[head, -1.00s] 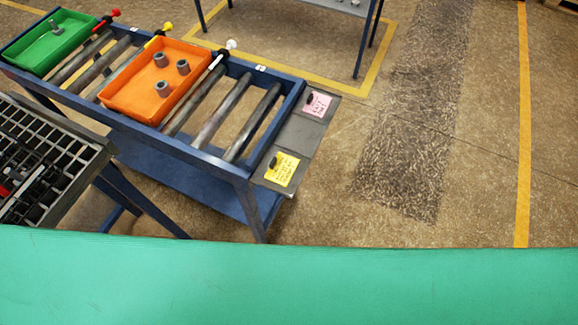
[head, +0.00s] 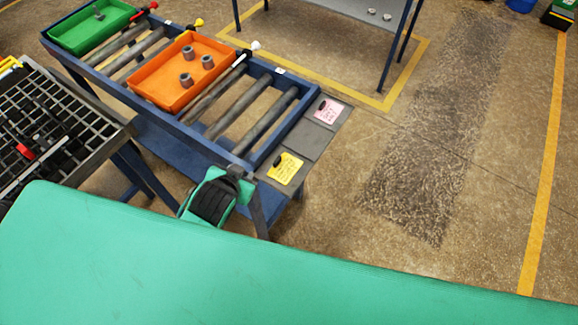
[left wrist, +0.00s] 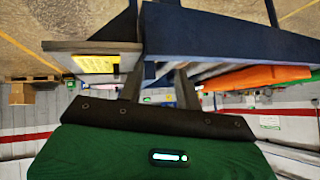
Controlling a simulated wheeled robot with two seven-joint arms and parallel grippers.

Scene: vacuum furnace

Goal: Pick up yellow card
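The yellow card (head: 285,169) lies on the grey plate (head: 307,147) at the right end of the blue roller table, with a dark clip on its upper edge. It also shows in the left wrist view (left wrist: 96,64), left of the fingers. My left gripper (head: 238,172) is beside the table's front right corner, left of the card and apart from it. Its two fingers (left wrist: 157,82) stand apart in the left wrist view with nothing between them. A pink card (head: 328,111) lies farther back on the plate. My right gripper is not in view.
The blue roller table (head: 262,158) carries an orange tray (head: 165,82) with grey parts and a green tray (head: 75,38). A dark grid-topped table (head: 85,130) stands at the left. The floor (head: 400,180) right of the plate is clear.

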